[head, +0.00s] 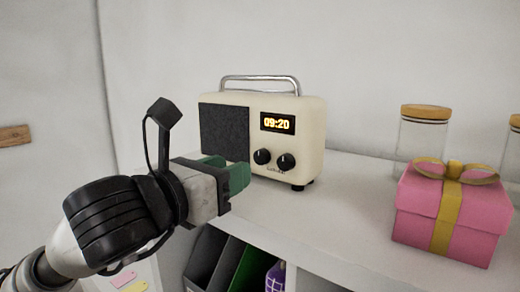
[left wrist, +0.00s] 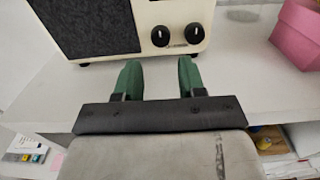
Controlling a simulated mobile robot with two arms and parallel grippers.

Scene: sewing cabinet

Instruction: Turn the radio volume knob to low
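A cream radio (head: 310,140) with a dark speaker grille and a lit display reading 09:20 stands on the white shelf. Two black knobs sit low on its front, a left knob (head: 262,157) and a right knob (head: 286,162). Both knobs also show in the left wrist view, the left one (left wrist: 160,36) and the right one (left wrist: 194,33), each with a white mark pointing about upward. My left gripper (head: 240,176) is in front of the radio, lower left of the knobs. In the left wrist view its green fingers (left wrist: 158,80) are apart with nothing between them. My right gripper is not seen.
A pink gift box (head: 420,212) with a yellow ribbon stands at the right of the shelf (head: 335,212). A glass jar (head: 420,140) with a wooden lid is behind it. Open compartments lie below the shelf edge. The shelf between radio and box is clear.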

